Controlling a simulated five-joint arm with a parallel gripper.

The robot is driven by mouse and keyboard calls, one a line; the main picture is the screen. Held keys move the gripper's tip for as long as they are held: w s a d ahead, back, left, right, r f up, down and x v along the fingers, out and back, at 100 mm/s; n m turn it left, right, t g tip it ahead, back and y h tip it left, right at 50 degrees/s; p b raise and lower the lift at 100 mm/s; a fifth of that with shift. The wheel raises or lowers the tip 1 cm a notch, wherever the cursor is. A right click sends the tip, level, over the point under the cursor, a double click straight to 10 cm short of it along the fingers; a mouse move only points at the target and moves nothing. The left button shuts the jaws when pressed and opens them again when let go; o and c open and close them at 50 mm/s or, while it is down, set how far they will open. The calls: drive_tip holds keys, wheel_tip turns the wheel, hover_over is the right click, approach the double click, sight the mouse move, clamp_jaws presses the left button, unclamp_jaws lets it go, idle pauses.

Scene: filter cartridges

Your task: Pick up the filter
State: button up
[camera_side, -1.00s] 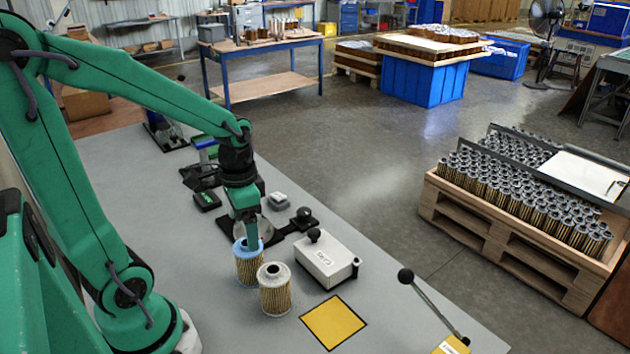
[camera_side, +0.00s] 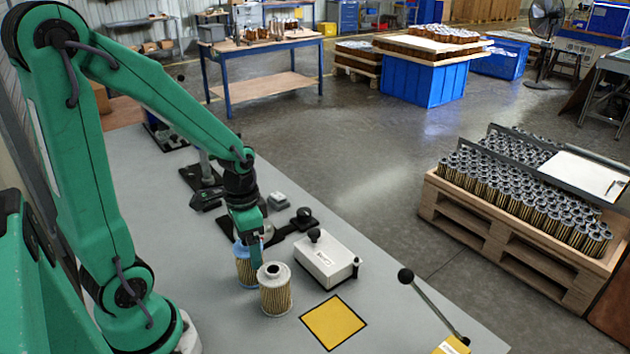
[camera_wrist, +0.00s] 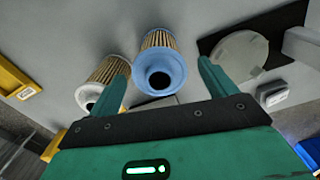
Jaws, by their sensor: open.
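Two pleated filter cartridges stand upright, close together, on the grey table. One has blue end caps (camera_side: 243,272); the other has pale grey-white caps (camera_side: 275,292) and stands in front of it to the right. My gripper (camera_side: 253,258) points down at the blue-capped filter and hides part of it. One finger reaches down near the gap between the filters. In the wrist view the blue-capped filter (camera_wrist: 158,62) lies between the two spread fingers of my gripper (camera_wrist: 162,74). The pale filter (camera_wrist: 99,82) is partly behind the left finger. I cannot tell whether either finger touches a filter.
A yellow square (camera_side: 334,322) with a dark border lies right of the filters. A lever (camera_side: 432,303) with a black ball stands at the right. Dark fixtures (camera_side: 203,185) line the table's back.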

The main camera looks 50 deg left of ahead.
drive_tip(key=shift+f, duration=1.2)
drive_tip(key=c, duration=1.1)
drive_tip(key=shift+r, duration=0.2)
drive_tip(key=shift+r, duration=4.85)
drive_tip(key=shift+w+a, duration=0.1)
drive_tip(key=shift+w+a, duration=0.35)
drive_tip(key=shift+a, duration=0.05)
drive_tip(key=w+a+f, duration=0.2)
drive_tip(key=w+a, duration=0.4)
drive_tip(key=a, duration=0.5)
drive_tip(key=shift+w+f, duration=0.2)
